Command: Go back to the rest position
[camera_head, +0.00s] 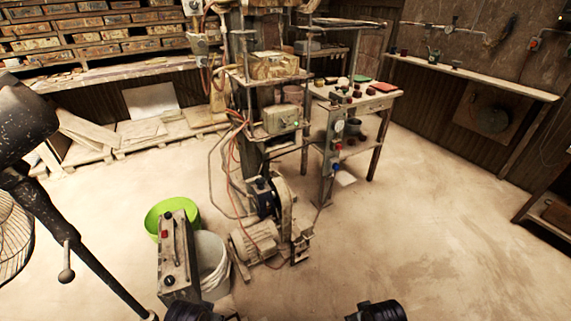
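Neither of my grippers can be made out in the head view. Only two dark rounded parts, which look like parts of my own arms, show at the bottom edge, one left of centre and one right of centre. The rest of both arms is out of the picture. The tile press (283,120) stands ahead at the centre, with cables and hoses hanging from it. Its motor (258,240) sits on the floor at its foot.
A green tub (160,214), a pale bucket (213,268) and a control box (178,256) stand close ahead on the left. A small table (375,105) with tiles is behind the press. Shelves line the back left. The floor (440,220) on the right is clear.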

